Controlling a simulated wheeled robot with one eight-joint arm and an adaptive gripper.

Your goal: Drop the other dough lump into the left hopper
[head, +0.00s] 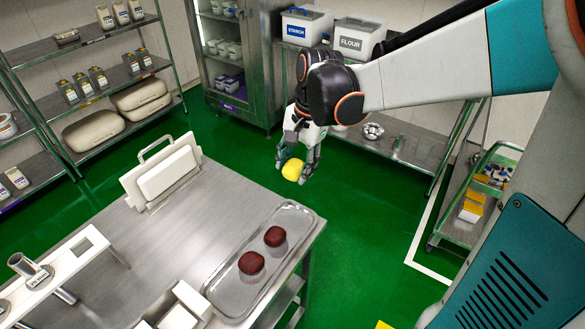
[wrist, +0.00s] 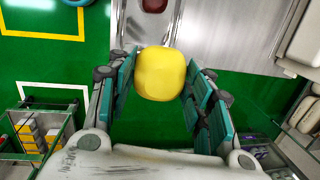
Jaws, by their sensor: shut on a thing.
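My gripper (head: 293,167) is shut on a yellow dough lump (head: 291,170). It holds the lump in the air beyond the table's far right edge, over the green floor. In the wrist view the yellow lump (wrist: 160,74) sits between the teal finger pads of my gripper (wrist: 160,82). Two dark red lumps (head: 251,263) (head: 275,236) lie on a metal tray (head: 232,303) at the table's right end. One red lump (wrist: 154,4) also shows at the top of the wrist view. I cannot make out a left hopper for certain.
The steel table (head: 146,246) carries a white upright holder (head: 165,178) and, at the lower left, a white bracket with metal tubes (head: 75,257). White box-like parts (head: 187,302) stand left of the tray. Shelves (head: 90,43), a cabinet (head: 235,50) and a cart (head: 462,228) surround clear green floor.

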